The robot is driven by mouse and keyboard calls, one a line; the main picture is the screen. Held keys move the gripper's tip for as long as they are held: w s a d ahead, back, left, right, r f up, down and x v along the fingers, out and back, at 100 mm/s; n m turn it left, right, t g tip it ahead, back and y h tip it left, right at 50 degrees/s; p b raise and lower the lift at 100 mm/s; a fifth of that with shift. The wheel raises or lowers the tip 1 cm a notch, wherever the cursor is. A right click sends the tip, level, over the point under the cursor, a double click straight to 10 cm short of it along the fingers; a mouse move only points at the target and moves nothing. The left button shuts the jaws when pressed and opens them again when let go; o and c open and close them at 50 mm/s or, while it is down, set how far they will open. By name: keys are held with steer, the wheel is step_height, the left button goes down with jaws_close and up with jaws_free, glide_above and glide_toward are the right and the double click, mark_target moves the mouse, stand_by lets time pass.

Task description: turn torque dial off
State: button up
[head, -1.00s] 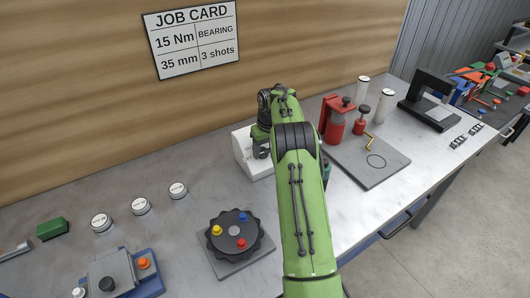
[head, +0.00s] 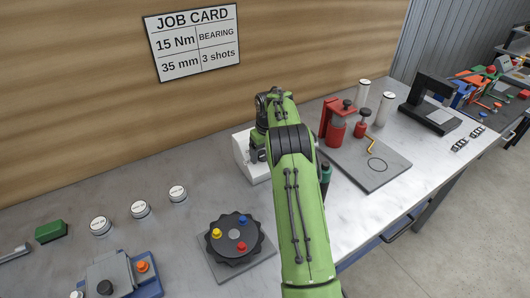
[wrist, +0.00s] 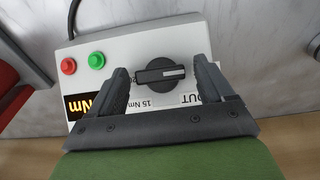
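The torque dial (wrist: 160,72) is a black knob with a raised bar on a white control box. Its white mark points right in the wrist view. My gripper (wrist: 158,66) is open over the box, one finger on each side of the dial, with visible gaps. In the head view the white box (head: 246,159) stands near the back of the bench, with my gripper (head: 257,152) at it. The dial is not visible there.
The box has a red button (wrist: 68,66), a green button (wrist: 96,60) and a part-hidden yellow "Nm" label (wrist: 95,103). A black knobbed turntable (head: 235,240) stands left of my arm. A red tool stand (head: 338,125) is to the right.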

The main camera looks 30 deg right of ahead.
steer(key=shift+r, duration=0.1)
step_height(320, 180, up, 16)
steer(key=s+p, duration=0.2)
steer(key=p, duration=0.1)
steer(key=shift+a+f+p, duration=0.15)
steer(key=shift+f+p, duration=0.1)
steer(key=shift+p, duration=0.15)
steer(key=s+a+r+t, duration=0.1)
steer(key=s+a+r, duration=0.5)
steer(key=a, duration=0.3)
steer(key=s+a+r+t, duration=0.1)
steer(key=s+a+r, duration=0.6)
steer(key=a, duration=0.2)
steer(key=s+a+f+t, duration=0.1)
steer(key=s+a+f, duration=0.2)
steer(key=s, duration=0.6)
steer(key=s+a+f+t, duration=0.1)
steer(key=s+a+f, duration=0.2)
steer(key=s, duration=0.7)
steer(key=shift+s+a+f+n, duration=0.3)
steer(key=shift+f, duration=0.4)
